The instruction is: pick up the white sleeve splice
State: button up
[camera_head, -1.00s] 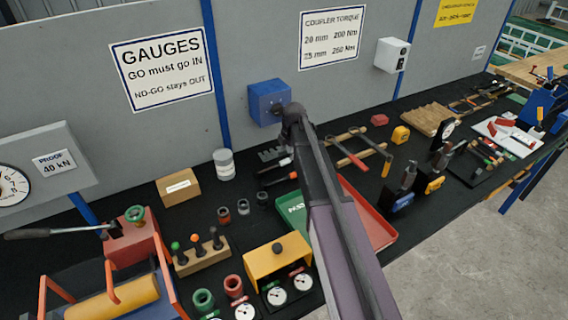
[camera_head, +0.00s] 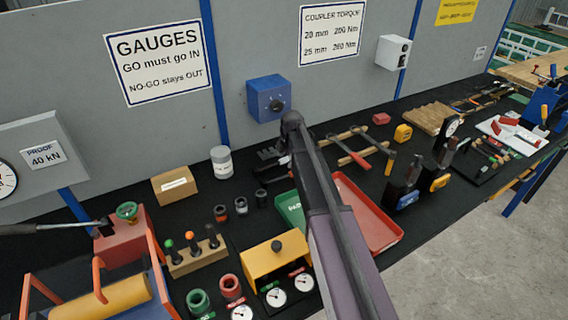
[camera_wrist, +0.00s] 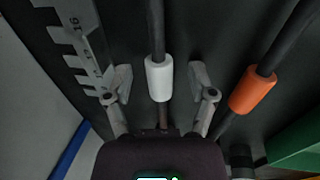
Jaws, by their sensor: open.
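The white sleeve splice (camera_wrist: 159,78) is on a dark bar in the middle of the wrist view. My gripper (camera_wrist: 160,88) is open, with one finger on each side of the white sleeve. A gap shows between each finger and the sleeve, so the sleeve is not gripped. I cannot tell the height of the fingers above it. In the head view my arm hides the gripper and most of the area around it.
An orange sleeve (camera_wrist: 252,91) on another dark bar lies right of the gripper. A notched grey gauge (camera_wrist: 78,40) is at left. In the head view, green (camera_head: 291,212) and red (camera_head: 372,214) trays flank my arm; a blue box (camera_head: 268,98) is on the wall.

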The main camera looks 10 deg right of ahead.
aim_at(286, 158)
dwell(0.4)
grip_shut()
jog(key=shift+r, duration=0.1)
dwell(0.3)
notch_tip(286, 158, up, 10)
jog(key=p, duration=1)
dwell(0.6)
